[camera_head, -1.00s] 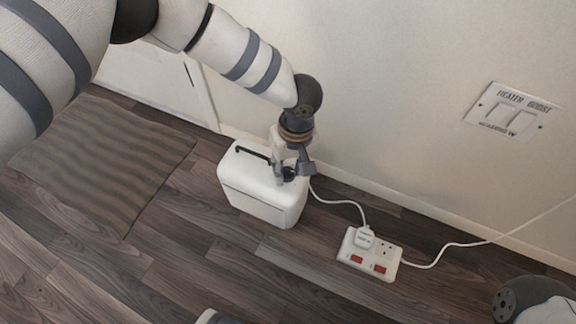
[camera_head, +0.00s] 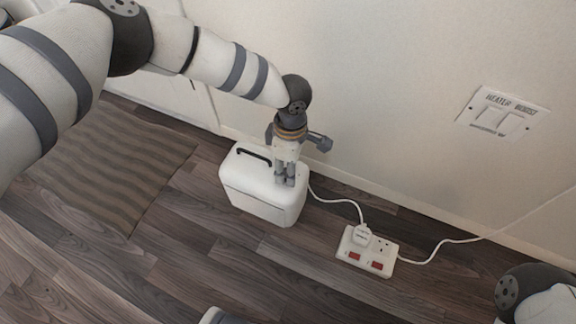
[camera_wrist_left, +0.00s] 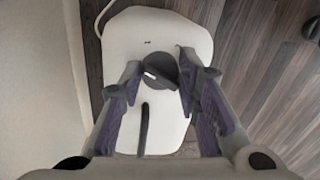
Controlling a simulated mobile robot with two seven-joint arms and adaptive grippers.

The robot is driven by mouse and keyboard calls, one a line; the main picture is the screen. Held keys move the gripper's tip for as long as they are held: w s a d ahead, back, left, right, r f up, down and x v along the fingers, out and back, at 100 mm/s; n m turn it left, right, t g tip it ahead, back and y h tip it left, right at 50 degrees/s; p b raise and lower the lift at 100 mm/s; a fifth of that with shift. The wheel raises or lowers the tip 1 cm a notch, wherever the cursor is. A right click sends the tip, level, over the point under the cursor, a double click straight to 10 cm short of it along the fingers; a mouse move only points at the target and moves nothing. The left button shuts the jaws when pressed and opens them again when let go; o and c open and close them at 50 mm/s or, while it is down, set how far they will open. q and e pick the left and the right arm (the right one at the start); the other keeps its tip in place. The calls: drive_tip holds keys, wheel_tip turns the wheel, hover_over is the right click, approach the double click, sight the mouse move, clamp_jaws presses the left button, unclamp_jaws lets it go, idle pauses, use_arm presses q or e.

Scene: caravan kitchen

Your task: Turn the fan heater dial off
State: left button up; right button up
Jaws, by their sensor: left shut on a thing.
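The fan heater (camera_head: 250,190) is a white box with a black handle, standing on the floor by the wall. Its dark round dial (camera_wrist_left: 160,72) shows in the left wrist view, with a white pointer mark toward its left side. A small dark mark sits on the heater top above the dial in that view. My left gripper (camera_head: 285,179) points down onto the heater top and is shut on the dial, one finger on each side. In the head view the fingers hide the dial. My right gripper is not in view.
A white power strip (camera_head: 354,254) with red switches lies right of the heater, with a plug (camera_head: 362,235) in it and cables along the floor. A striped mat (camera_head: 120,165) lies left. Floor in front is clear.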

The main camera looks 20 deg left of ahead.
use_arm(q)
drive_tip(key=n+p, duration=0.1)
drive_tip(key=n, duration=0.3)
drive_tip(key=shift+a+n, duration=0.1)
drive_tip(key=shift+n, duration=0.3)
idle(0.4)
drive_tip(key=o, duration=1.2)
drive_tip(key=r, duration=0.8)
drive_tip(key=w+r, duration=0.1)
drive_tip(key=r, duration=0.3)
drive_tip(key=shift+a, duration=0.3)
